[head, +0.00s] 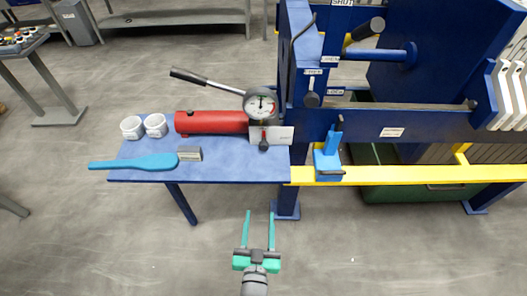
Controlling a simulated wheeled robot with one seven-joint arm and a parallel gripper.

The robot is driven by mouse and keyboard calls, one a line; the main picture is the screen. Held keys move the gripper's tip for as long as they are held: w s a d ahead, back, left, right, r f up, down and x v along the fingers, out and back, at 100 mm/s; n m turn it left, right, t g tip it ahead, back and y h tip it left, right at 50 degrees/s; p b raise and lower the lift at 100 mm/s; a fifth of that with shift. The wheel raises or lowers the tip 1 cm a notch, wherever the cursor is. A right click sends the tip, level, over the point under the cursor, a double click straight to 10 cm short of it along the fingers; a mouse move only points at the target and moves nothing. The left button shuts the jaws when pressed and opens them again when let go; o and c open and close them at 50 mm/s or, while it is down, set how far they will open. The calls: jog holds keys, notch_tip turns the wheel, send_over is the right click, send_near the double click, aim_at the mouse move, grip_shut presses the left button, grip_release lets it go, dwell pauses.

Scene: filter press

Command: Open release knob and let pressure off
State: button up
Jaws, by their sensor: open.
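A red hydraulic hand pump (212,122) lies on the blue side table. Its round pressure gauge (262,104) stands at its right end, with a needle too small to read. Below the gauge a small dark knob (263,145) with a red stem sits in front of a pale plate (283,134); it looks like the release knob, and its setting cannot be told. A pump handle (205,82) with a black grip slants up to the left. My gripper (260,213) is open and empty, over the floor in front of the table, apart from the knob.
The blue table (225,172) also holds two white cups (143,126), a blue paddle (135,162) and a grey block (190,154). The blue press frame (372,122) and yellow rail (410,174) stand right, with a blue fixture (328,163). Floor in front is clear.

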jog(key=n+t, duration=0.1)
send_near(264, 148)
jog(key=shift+y, duration=0.4)
jog(key=w, duration=0.8)
jog(key=shift+w+d, duration=0.1)
jog(key=shift+w, duration=0.15)
jog(key=c, duration=1)
